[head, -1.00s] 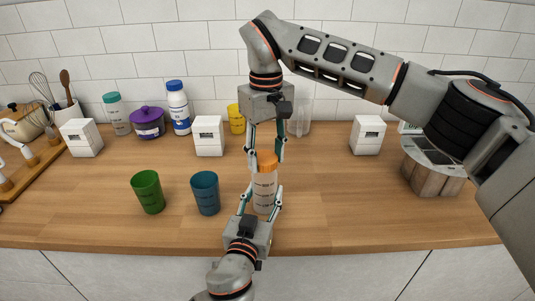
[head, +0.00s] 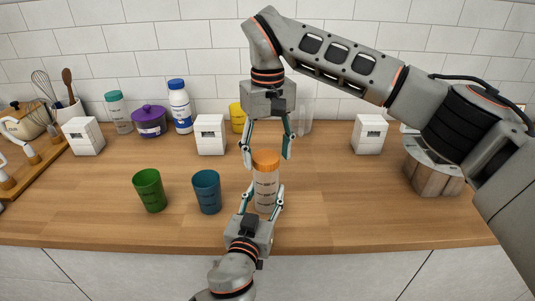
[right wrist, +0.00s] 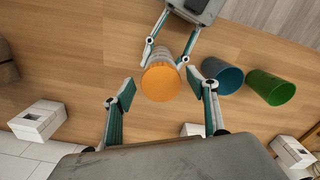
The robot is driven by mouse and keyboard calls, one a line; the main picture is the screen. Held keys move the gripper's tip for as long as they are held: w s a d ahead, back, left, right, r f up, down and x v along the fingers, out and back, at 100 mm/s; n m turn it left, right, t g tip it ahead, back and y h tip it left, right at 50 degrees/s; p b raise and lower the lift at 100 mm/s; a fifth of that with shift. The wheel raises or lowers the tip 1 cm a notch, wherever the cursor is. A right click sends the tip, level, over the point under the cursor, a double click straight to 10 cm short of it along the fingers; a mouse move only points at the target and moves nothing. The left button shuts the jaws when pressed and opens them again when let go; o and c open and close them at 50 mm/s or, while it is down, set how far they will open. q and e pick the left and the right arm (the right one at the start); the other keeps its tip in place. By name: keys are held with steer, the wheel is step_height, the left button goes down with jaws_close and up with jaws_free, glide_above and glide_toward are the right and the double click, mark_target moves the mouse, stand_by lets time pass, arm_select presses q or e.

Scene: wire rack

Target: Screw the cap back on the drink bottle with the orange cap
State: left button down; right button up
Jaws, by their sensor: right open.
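The drink bottle (head: 266,192) stands upright near the counter's front edge, clear with dark markings. Its orange cap (head: 266,161) sits level on the mouth; how tightly it is threaded I cannot tell. The cap also shows from above in the right wrist view (right wrist: 160,82). My left gripper (head: 263,198) comes from the front, its fingers closed on both sides of the bottle's body. My right gripper (head: 267,157) points down from above, its fingers spread on either side of the cap with a gap to it. In the right wrist view its fingertips (right wrist: 160,86) are clear of the cap.
A blue cup (head: 207,192) and a green cup (head: 149,190) stand left of the bottle. White boxes (head: 210,135), a blue-capped bottle (head: 180,107), a purple pot (head: 149,122) and a yellow cup (head: 237,118) line the back.

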steer(key=shift+r, duration=2)
steer(key=shift+o, duration=0.4)
